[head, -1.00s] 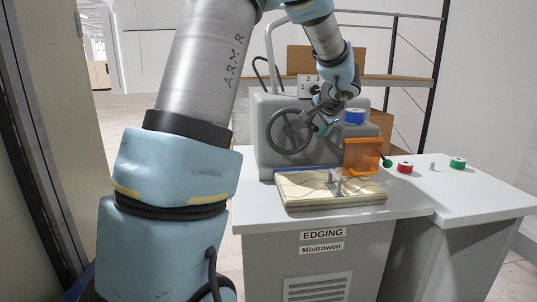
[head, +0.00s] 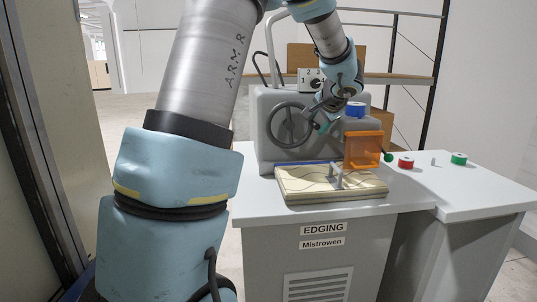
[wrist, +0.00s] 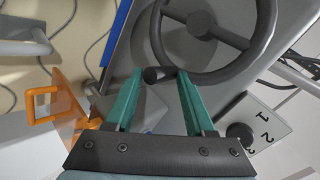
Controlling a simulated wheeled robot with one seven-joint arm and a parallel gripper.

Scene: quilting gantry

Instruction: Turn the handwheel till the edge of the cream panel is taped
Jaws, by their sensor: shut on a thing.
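The dark grey handwheel (head: 289,125) is on the front of the grey machine, left of my gripper. My gripper (wrist: 160,75) is shut on the wheel's dark handle (wrist: 155,74), which sits between the tips of the green fingers. In the head view my gripper (head: 321,122) is at the wheel's right side, partly hidden by my arm. The cream panel (head: 305,186) lies flat on the table below the wheel, with wavy lines on top. A blue strip runs along its back edge; how far it reaches is unclear.
An orange guard (head: 362,150) stands at the panel's right. A blue spool (head: 355,109) sits on the machine. Red (head: 406,162) and green (head: 459,159) spools stand on the right table. A numbered dial (wrist: 240,134) is near my gripper.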

